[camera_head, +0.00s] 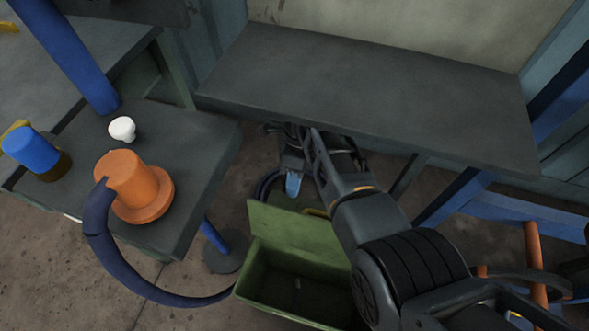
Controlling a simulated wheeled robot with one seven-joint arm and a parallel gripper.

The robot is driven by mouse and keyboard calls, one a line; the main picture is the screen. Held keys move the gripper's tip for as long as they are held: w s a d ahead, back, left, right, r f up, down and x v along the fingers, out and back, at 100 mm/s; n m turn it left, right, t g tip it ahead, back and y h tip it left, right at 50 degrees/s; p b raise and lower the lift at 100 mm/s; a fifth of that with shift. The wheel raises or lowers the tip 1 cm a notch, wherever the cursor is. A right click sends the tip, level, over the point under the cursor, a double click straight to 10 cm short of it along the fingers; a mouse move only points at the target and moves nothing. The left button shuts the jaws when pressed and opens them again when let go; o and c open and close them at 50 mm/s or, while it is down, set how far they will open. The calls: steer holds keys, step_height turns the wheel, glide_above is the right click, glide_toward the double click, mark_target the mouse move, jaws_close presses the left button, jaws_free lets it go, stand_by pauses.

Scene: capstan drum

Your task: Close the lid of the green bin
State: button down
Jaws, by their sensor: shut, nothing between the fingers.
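The green bin (262,293) stands low on the floor at the bottom middle. Its lid (300,229) is open, standing up and tilted back along the bin's far side. The dark inside of the bin shows. My arm reaches in from the bottom right and passes over the bin's right part, hiding its right end. My gripper (293,184) is behind the raised lid, close to the grey table's front edge. It looks shut and empty, pointing down, with light blue at its tip. I cannot tell whether it touches the lid.
A grey table (370,90) overhangs just behind my gripper. At left, a grey bench (190,140) carries an orange drum (135,185), a white knob (122,129) and a blue cylinder (30,149). A thick dark blue hose (120,275) curves from the drum towards the bin.

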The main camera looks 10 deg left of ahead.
mark_target(286, 211)
steer(key=shift+s+a+f+p, duration=0.15)
steer(key=shift+s+f+p, duration=0.15)
steer(key=shift+s, duration=0.55)
steer(key=shift+s+a+f+p, duration=0.2)
steer(key=shift+s+f, duration=0.15)
steer(key=shift+s, duration=0.5)
steer(key=shift+s+a+f+p, duration=0.2)
steer(key=shift+s+f, duration=0.15)
steer(key=shift+s, duration=0.5)
steer(key=shift+s+d, duration=0.1)
steer(key=shift+s+r+t+p, duration=0.15)
steer(key=shift+t+p, duration=0.15)
steer(key=shift+p, duration=0.25)
steer(key=shift+s+t+p, duration=0.1)
steer(key=shift+t+p, duration=0.2)
steer(key=shift+t, duration=0.1)
